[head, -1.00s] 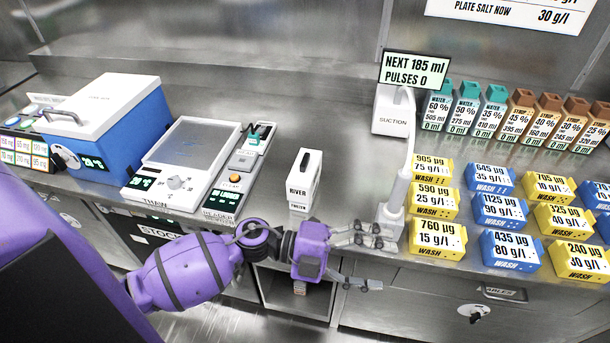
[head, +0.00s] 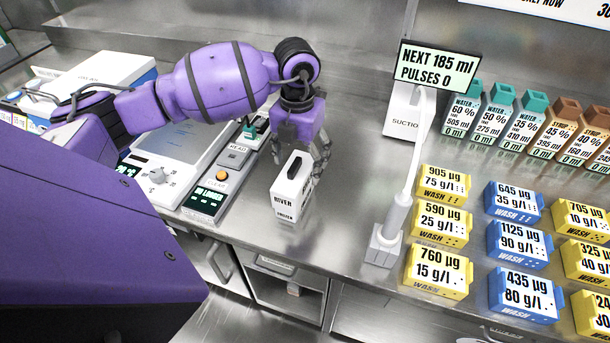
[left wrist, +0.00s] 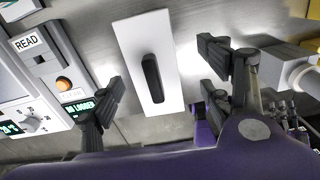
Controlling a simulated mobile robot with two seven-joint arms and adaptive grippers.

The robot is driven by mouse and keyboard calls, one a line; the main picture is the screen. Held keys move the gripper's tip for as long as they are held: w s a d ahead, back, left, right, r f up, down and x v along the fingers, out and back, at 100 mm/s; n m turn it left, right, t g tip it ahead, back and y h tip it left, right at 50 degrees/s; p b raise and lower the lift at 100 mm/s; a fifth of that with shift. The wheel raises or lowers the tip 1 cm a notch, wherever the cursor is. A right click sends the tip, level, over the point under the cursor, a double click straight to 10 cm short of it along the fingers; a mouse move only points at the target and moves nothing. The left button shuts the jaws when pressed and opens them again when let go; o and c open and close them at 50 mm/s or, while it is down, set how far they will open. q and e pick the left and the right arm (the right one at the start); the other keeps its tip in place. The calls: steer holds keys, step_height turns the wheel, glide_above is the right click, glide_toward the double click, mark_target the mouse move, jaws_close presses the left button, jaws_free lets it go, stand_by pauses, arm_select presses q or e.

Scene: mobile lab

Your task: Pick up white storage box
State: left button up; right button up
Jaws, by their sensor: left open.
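The white storage box (head: 291,192) stands upright on the steel counter, with "RIVER" and "FROZEN" lettering and a dark handle slot on top. My left gripper (head: 302,165) comes down over it from behind, its fingers spread to either side of the box top. In the left wrist view the white box (left wrist: 133,60) lies between the two open fingers of my left gripper (left wrist: 165,95), seen from above with its black slot. I see a gap on both sides, so the fingers do not grip it. My right gripper is not in view.
The thaw unit and reader panel (head: 211,195) are close left of the box. A suction stand with a pale nozzle (head: 396,225) is to the right, before yellow (head: 437,272) and blue wash boxes (head: 525,295). Bottles (head: 497,115) line the back.

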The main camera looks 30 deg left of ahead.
mark_target(296, 181)
arm_select(q)
steer(key=shift+s+f, duration=0.15)
steer(key=shift+f, duration=0.25)
steer(key=shift+s+a+f, duration=0.1)
steer(key=shift+s+f, duration=0.1)
steer(key=shift+f, duration=0.3)
steer(key=shift+s+f, duration=0.15)
steer(key=shift+f, duration=0.35)
steer(key=f, duration=0.3)
steer(key=shift+w+a+f+p, duration=0.15)
steer(key=shift+a+f+p, duration=0.1)
steer(key=shift+f+p, duration=0.1)
steer(key=shift+f, duration=0.45)
steer(key=shift+r, duration=0.1)
steer(key=c, duration=1.5)
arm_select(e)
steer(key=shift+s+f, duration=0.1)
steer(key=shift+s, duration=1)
arm_select(q)
steer(key=shift+w, duration=0.1)
